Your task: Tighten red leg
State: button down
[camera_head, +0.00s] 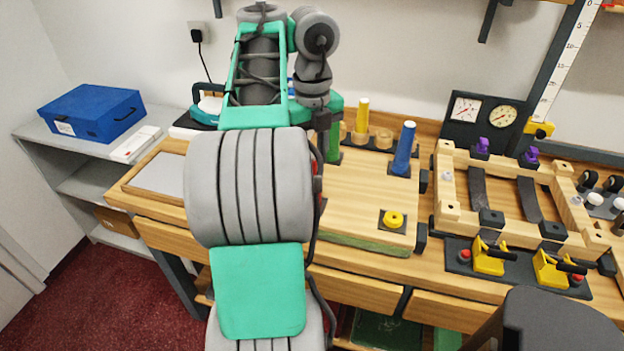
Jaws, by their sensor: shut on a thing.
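My gripper (322,122) points down over the left part of the wooden board (362,190); my own arm hides most of its fingers. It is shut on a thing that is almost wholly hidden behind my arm. A small red patch (318,184) at my arm's edge, below the gripper, looks like part of the red leg, but I cannot tell its tilt or seating. A green leg (334,142) stands upright just right of the gripper. A blue leg (405,147) stands at the board's back right corner. A yellow disc (393,219) sits on a dark plate at the front right corner.
A yellow peg (361,118) stands behind the board beside wooden holders (383,139). To the right is a wooden frame (447,192) with purple knobs and yellow clamps (488,258). Two dials (466,109) stand behind. A blue box (92,113) is on the left shelf.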

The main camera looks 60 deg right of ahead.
jog(key=c, duration=1.3)
grip_release()
jog(key=n, duration=0.9)
jog(key=shift+b, duration=0.35)
jog(key=n, duration=0.5)
jog(key=shift+n, duration=0.5)
